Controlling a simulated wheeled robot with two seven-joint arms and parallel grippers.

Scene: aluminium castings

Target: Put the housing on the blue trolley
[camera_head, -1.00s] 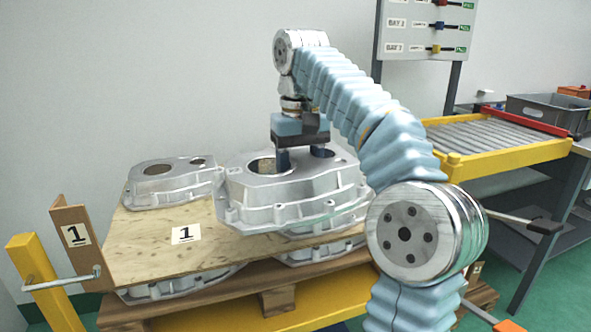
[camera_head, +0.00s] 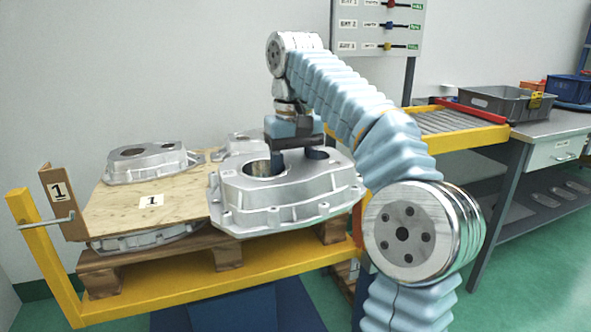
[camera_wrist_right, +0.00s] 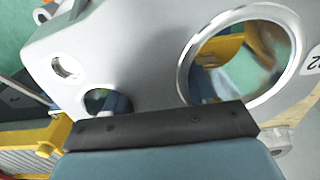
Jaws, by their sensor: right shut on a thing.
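A silver-grey cast housing (camera_head: 290,205) hangs roughly level from my right gripper (camera_head: 296,158) in the head view. One finger goes into its large round bore and the other into the smaller one, so the gripper is shut on the wall between them. The right wrist view shows the housing's top (camera_wrist_right: 140,45) close up, with floor and yellow frame visible through the large bore. The housing is in front of the pallet's right part, seemingly clear of it. A dark blue surface (camera_head: 235,312) shows at the bottom; I cannot tell whether it is the trolley. My left gripper is out of view.
A yellow frame (camera_head: 180,290) surrounds the wooden pallet (camera_head: 165,257). At right are a yellow-edged roller table (camera_head: 470,137) and a workbench (camera_head: 560,125).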

